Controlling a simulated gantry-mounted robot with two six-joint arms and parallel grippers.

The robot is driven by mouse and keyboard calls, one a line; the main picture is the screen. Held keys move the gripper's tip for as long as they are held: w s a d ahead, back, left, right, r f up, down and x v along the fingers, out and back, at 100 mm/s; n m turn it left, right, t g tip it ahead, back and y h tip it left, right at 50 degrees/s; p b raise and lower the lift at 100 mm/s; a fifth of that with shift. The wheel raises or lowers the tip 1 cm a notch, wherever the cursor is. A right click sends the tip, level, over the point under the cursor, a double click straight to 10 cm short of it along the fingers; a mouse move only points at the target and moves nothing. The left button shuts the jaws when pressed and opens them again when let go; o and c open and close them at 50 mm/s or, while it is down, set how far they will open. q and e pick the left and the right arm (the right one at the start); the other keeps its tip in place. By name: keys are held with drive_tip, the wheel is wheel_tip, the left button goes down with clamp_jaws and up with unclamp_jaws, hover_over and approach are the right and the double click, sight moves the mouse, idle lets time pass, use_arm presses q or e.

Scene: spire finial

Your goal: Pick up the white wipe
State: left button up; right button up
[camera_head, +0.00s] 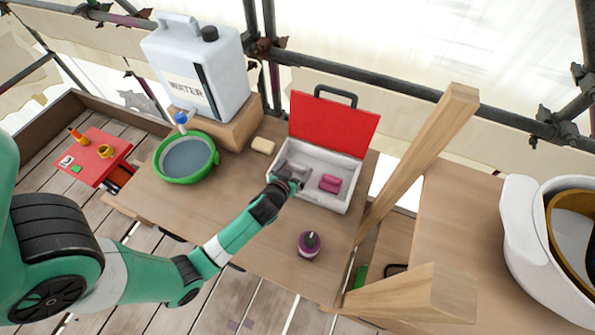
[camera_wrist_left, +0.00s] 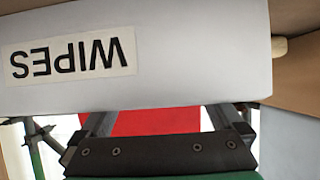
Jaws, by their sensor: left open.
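An open white box (camera_head: 320,205) with a raised red lid (camera_head: 332,122) stands on the wooden table. Its white wall (camera_wrist_left: 200,50) fills the top of the left wrist view, with a "WIPES" label upside down. My left gripper (camera_head: 297,176) is open over the left part of the box. In the left wrist view, its two fingers (camera_wrist_left: 163,120) reach past the wall, with red lid between them. A pink item (camera_head: 330,183) lies in the box to the right of the gripper. I cannot make out a separate white wipe; the gripper and wall hide part of the inside. My right gripper is out of view.
A green basin (camera_head: 187,180), a cream block (camera_head: 263,146) and a purple jar (camera_head: 309,246) are on the table. A white water jug (camera_head: 225,85) stands on a wooden block behind. Wooden beams (camera_head: 415,165) rise right of the box. The table's front is mostly clear.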

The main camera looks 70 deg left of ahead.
sight(295, 175)
use_arm(q)
drive_tip(key=shift+w+a+f, duration=0.1)
drive_tip(key=shift+a+f, duration=0.05)
drive_tip(key=shift+c, duration=0.2)
drive_tip(key=c, duration=1.2)
drive_tip(key=shift+r+p, duration=0.35)
drive_tip(key=shift+r, duration=0.3)
drive_tip(key=r, duration=0.1)
drive_tip(key=r+p, duration=0.1)
drive_tip(key=r, duration=0.1)
drive_tip(key=shift+d, duration=0.25)
drive_tip(key=s+d+r+p, duration=0.1)
drive_tip(key=r, duration=0.1)
drive_tip(key=s+d+r+p, duration=0.1)
drive_tip(key=d+r, duration=0.1)
drive_tip(key=s+d+r, duration=0.1)
drive_tip(key=s, duration=0.1)
drive_tip(key=shift+d+r+p, duration=0.25)
drive_tip(key=shift+r+p, duration=0.15)
drive_tip(key=shift+d+f+p+v, duration=0.15)
drive_tip(key=shift+p+v, duration=1.15)
drive_tip(key=shift+v, duration=0.1)
drive_tip(key=shift+d+f+p+v, duration=0.15)
drive_tip(key=shift+p+v, duration=1.15)
drive_tip(key=shift+v, duration=0.05)
drive_tip(key=shift+d+f+p+v, duration=0.15)
drive_tip(key=shift+p+v, duration=1.15)
drive_tip(key=shift+v, duration=0.1)
